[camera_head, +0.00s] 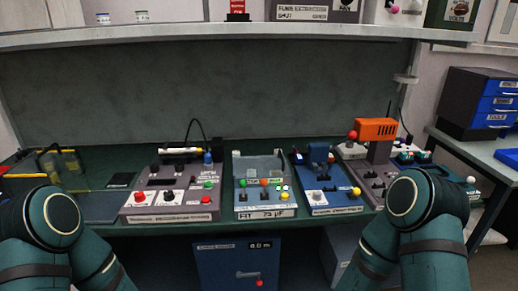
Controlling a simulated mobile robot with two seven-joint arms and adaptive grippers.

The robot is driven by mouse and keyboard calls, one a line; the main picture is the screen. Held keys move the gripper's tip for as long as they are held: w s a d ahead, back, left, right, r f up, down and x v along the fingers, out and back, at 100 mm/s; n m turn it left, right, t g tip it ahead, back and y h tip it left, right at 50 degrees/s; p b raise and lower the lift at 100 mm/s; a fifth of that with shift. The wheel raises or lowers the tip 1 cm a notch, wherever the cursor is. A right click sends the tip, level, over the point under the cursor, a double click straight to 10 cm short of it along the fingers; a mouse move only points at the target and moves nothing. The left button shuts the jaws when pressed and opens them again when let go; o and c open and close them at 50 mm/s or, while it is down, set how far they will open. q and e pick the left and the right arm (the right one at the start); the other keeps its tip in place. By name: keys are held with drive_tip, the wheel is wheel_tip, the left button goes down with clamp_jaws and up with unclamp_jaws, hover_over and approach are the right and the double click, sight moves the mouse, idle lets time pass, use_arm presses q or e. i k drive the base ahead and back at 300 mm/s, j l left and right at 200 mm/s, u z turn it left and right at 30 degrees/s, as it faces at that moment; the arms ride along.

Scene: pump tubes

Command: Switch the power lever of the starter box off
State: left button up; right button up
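No label that I can read names the starter box, so I cannot tell which unit it is. Candidates with levers or knobs stand on the bench: a grey panel (170,197), a grey-blue panel (262,211) with coloured knobs, a blue panel (330,199), and a grey unit (378,173) with an orange block (376,128) and a red ball knob (352,135). A blue cabinet (225,267) below the bench has a handle with a red knob (260,283). My two arms show at the lower left and right; neither gripper is in view.
The dark green bench top (105,180) is crowded along its front. A shelf (210,37) above carries more boxes. At left are black and yellow items (60,160). At right, a drawer unit (482,103) stands on a side table (480,150).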

sight(242, 183)
drive_tip(key=i+l, duration=0.2)
drive_tip(key=i, duration=0.3)
drive_tip(key=i+l, duration=0.2)
drive_tip(key=i, duration=0.3)
